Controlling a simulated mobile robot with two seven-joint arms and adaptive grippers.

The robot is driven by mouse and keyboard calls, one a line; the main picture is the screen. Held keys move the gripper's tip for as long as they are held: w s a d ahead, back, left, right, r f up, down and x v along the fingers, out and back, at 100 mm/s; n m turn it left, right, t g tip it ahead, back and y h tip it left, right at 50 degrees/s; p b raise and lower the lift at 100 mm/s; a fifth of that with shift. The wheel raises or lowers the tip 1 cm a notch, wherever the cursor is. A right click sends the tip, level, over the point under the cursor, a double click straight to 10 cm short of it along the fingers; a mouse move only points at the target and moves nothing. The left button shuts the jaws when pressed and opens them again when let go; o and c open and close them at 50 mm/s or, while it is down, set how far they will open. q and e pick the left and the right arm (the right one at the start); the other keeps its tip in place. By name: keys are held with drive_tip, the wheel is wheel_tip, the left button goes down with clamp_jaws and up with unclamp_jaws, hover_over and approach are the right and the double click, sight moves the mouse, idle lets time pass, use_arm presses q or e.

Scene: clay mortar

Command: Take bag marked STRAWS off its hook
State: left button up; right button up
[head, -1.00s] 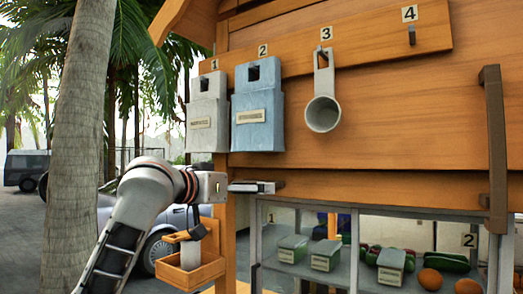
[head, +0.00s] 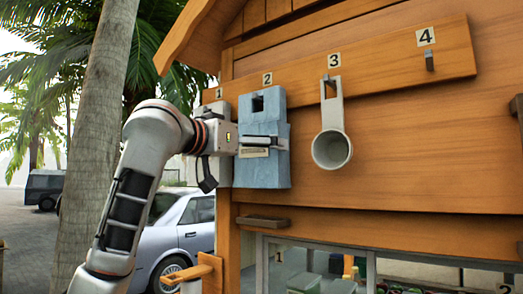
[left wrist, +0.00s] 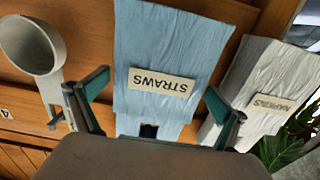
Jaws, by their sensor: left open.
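The blue bag marked STRAWS (head: 262,172) hangs flat against the board on hook 2. It shows upside down in the left wrist view (left wrist: 170,45), with its label facing the camera and a dark slot at its hook end. My left gripper (head: 270,143) is in front of the bag at about label height. In the left wrist view the gripper (left wrist: 157,92) is open, its two green-padded fingers showing toward either side of the bag. I cannot tell whether the fingers touch it. My right gripper is out of view.
A white bag marked NAPKINS (left wrist: 256,95) hangs close beside on hook 1. A grey scoop (head: 332,150) hangs on hook 3, and hook 4 (head: 429,60) is empty. A dark ledge (head: 263,222) juts out below. A wooden holder (head: 205,272) sits lower left.

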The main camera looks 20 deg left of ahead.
use_arm(q)
drive_tip(key=shift+x, duration=0.95)
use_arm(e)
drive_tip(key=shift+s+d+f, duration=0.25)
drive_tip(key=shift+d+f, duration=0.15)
use_arm(q)
drive_tip(key=c, duration=1.2)
drive_tip(key=shift+o, duration=0.2)
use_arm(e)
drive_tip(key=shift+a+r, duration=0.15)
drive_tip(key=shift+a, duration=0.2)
use_arm(q)
drive_tip(key=shift+r, duration=0.1)
